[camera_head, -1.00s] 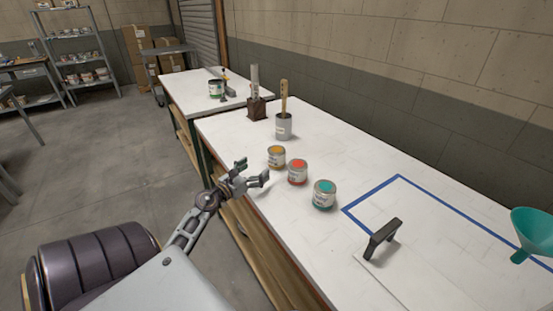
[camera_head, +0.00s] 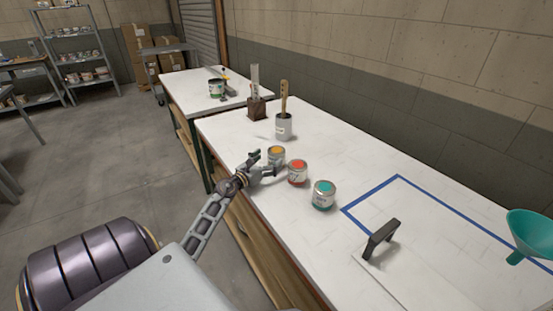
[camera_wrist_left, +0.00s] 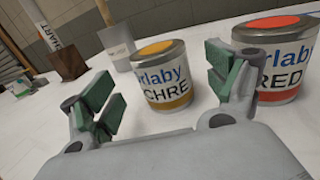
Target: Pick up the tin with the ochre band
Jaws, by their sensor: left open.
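The ochre tin (camera_head: 277,153) stands upright on the white bench, leftmost in a row of three tins. In the left wrist view the ochre tin (camera_wrist_left: 163,76) has an ochre lid and band and a label ending in "CHRE". It stands ahead of and between the open fingers of my left gripper (camera_wrist_left: 162,85). In the head view my left gripper (camera_head: 262,168) is at the bench's front edge, close to the tin and partly overlapping its lower front. The gripper is empty. I cannot tell whether a finger touches the tin. My right gripper is not in view.
The red tin (camera_head: 298,172) stands just right of the ochre one, near the right finger. A teal tin (camera_head: 323,195) stands farther right. A black handle (camera_head: 381,240) and teal funnel (camera_head: 532,236) are at right.

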